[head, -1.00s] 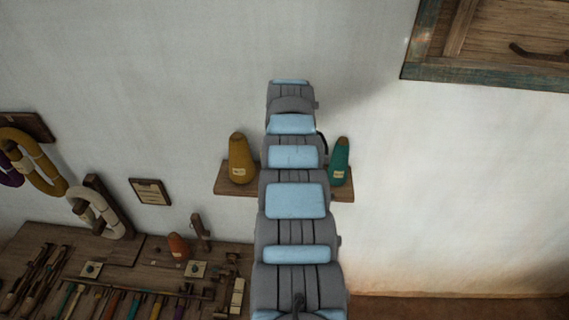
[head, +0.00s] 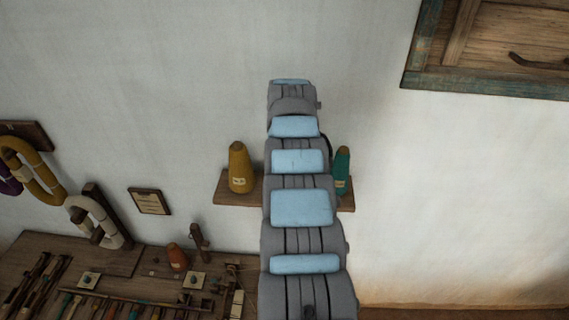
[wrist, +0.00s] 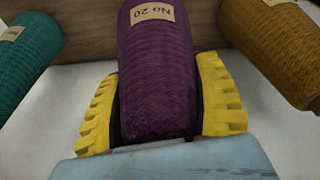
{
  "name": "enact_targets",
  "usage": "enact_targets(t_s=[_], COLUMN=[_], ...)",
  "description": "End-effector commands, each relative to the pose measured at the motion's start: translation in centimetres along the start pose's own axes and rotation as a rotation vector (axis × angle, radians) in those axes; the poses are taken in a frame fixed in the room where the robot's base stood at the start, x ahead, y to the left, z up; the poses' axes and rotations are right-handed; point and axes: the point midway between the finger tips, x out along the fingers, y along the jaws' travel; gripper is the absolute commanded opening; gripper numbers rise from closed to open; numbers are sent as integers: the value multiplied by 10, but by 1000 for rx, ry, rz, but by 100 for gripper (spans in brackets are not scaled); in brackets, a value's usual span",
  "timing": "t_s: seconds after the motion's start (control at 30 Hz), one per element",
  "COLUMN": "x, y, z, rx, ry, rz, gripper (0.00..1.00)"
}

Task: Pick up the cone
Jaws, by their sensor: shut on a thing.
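In the wrist view, a purple cone (wrist: 158,75) of yarn with a "No 20" label lies between the two yellow fingers of my gripper (wrist: 160,105). My gripper is shut on it, one finger on each side. A mustard-yellow cone (wrist: 275,50) shows at the right of the wrist view and a teal cone (wrist: 25,55) at the left. In the head view, the mustard cone (head: 239,168) and the teal cone (head: 342,170) stand on a wall shelf, either side of my arm. My arm hides the purple cone and my gripper there.
The small wooden shelf (head: 225,190) juts from the white wall. Below left is a bench (head: 120,260) with tools and an orange cone (head: 177,257). Yarn hanks (head: 40,175) hang at far left. A wooden cabinet (head: 490,45) is at upper right. The right wall is clear.

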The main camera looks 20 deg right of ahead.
Motion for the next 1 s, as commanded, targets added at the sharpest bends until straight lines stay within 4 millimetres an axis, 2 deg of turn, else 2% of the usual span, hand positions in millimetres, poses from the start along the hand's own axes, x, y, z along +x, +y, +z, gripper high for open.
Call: enact_targets(t_s=[0.07, 0.13, 0.77, 1.0], x=[-10, -4, -24, -46], y=[2, -1, -2, -4], z=[-3, -1, 10, 18], rx=[0, -1, -1, -2], ry=[2, 3, 4, 6], rz=[1, 0, 0, 0], gripper=[27, 27, 27, 27])
